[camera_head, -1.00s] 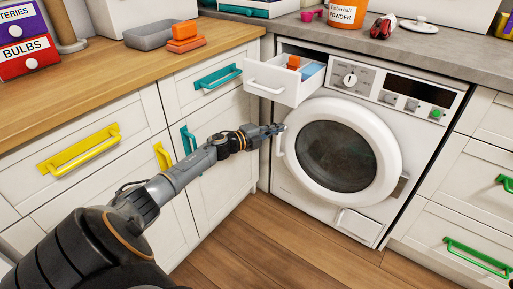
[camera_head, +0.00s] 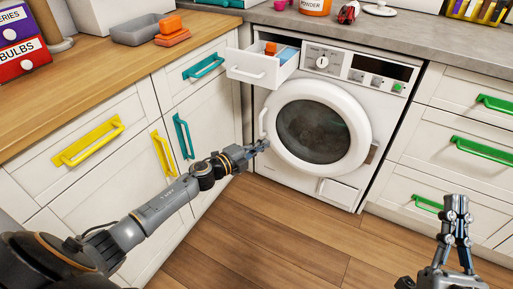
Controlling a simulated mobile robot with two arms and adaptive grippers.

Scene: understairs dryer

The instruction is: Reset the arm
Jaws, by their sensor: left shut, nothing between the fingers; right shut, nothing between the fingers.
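My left arm reaches in from the lower left. Its gripper (camera_head: 258,147) is shut and empty, at the left edge of the dryer door (camera_head: 318,130), close to the door handle (camera_head: 263,122); I cannot tell whether it touches. My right gripper (camera_head: 456,204) is at the lower right, pointing up, shut and empty, in front of the white drawers with green handles. The dryer (camera_head: 345,80) has its round door shut. Its dispenser drawer (camera_head: 259,68) is pulled out, with an orange item (camera_head: 270,48) and a blue part (camera_head: 287,56) inside.
A wooden counter (camera_head: 85,75) on the left holds a grey tray (camera_head: 137,30), orange blocks (camera_head: 172,35) and drawer boxes (camera_head: 18,40). A grey counter (camera_head: 420,40) runs above the dryer. Cabinets with yellow and teal handles stand left. The wooden floor (camera_head: 290,230) is clear.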

